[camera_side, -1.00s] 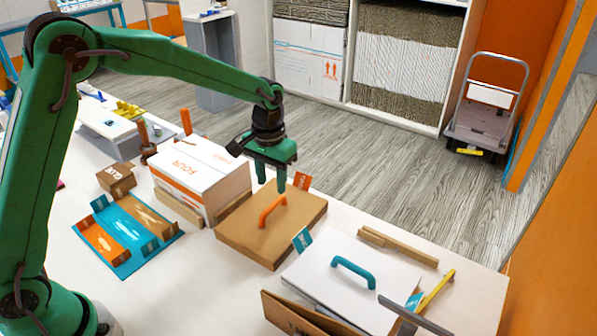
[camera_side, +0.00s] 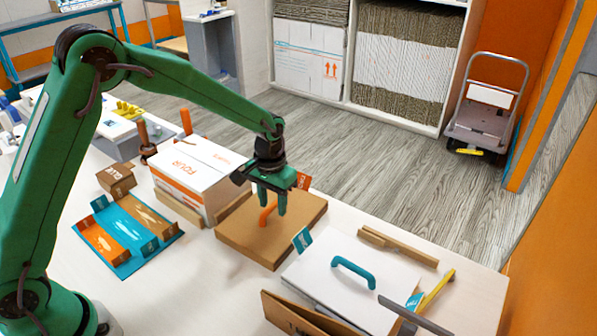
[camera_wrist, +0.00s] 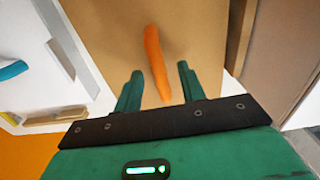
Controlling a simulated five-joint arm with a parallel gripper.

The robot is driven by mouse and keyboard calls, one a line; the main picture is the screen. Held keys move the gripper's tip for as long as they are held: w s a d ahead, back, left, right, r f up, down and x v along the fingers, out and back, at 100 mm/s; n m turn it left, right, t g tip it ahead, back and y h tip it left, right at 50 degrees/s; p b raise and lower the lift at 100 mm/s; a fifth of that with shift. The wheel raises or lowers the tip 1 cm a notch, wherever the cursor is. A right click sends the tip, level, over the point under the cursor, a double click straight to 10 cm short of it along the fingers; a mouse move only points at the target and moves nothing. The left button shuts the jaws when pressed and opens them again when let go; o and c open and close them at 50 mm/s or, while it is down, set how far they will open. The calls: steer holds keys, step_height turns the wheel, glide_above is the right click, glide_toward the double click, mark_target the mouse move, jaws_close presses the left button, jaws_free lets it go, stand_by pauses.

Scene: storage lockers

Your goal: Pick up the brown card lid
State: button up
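The brown card lid (camera_side: 251,239) lies flat on the white table, with an orange handle (camera_side: 263,219) on top. The lid also shows in the wrist view (camera_wrist: 110,32), with its handle (camera_wrist: 154,60) running between my fingers. My gripper (camera_side: 272,213) is low over the lid at the handle. In the wrist view my gripper (camera_wrist: 158,80) has its two green fingers apart, one on each side of the handle, with a gap on both sides. Part of the handle is hidden behind the fingers in the side view.
A white box (camera_side: 198,170) stands just left of the lid. A white lid (camera_side: 325,275) with a teal handle (camera_side: 353,271) lies to the right. A blue and orange tray (camera_side: 127,238) lies at the left. Small upright tags (camera_side: 302,240) stand near the lid's edges.

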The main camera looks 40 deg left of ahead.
steer(key=shift+f, duration=0.5)
steer(key=shift+c, duration=0.4)
jaws_close()
